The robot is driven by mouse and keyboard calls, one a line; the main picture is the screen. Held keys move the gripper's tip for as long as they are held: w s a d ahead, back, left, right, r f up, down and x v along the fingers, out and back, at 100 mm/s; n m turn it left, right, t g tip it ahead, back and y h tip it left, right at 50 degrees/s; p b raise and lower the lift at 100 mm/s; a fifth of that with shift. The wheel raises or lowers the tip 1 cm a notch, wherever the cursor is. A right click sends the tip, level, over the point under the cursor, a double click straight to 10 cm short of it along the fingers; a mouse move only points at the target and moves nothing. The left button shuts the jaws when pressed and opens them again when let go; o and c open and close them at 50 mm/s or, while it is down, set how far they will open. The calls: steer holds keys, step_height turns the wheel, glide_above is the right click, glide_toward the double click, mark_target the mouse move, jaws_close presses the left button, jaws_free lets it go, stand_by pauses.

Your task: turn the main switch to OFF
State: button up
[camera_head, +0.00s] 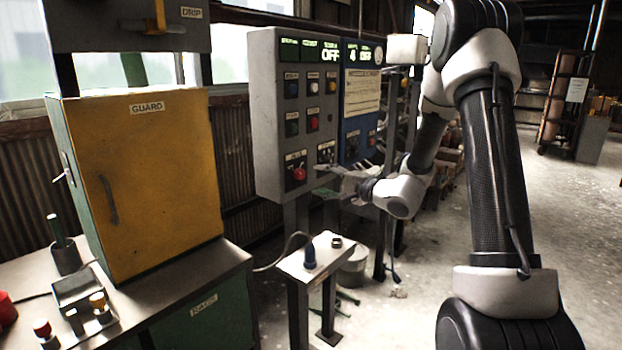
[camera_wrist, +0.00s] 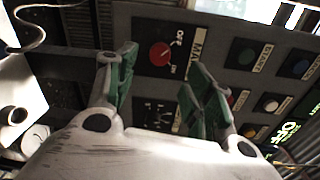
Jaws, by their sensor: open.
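The main switch (camera_head: 298,174) is a red knob on a dark plate, low on the grey control panel (camera_head: 262,130). In the wrist view the red knob (camera_wrist: 160,54) sits beside a MAIN label, with OFF and ON marks near it. I cannot tell clearly which mark it points to. My gripper (camera_head: 328,175) is just right of the switch in the head view. In the wrist view my gripper (camera_wrist: 158,72) has its two green-padded fingers spread, with the knob showing between them. Nothing is held, and contact with the knob is not visible.
Other buttons (camera_head: 312,123) and a small selector (camera_head: 326,152) are near the switch. A blue panel (camera_head: 360,120) adjoins it on the right. A small stand (camera_head: 318,258) with a blue-topped item is below. A yellow guard box (camera_head: 150,190) stands left.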

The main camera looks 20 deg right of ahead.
steer(key=v, duration=0.5)
stand_by(0.3)
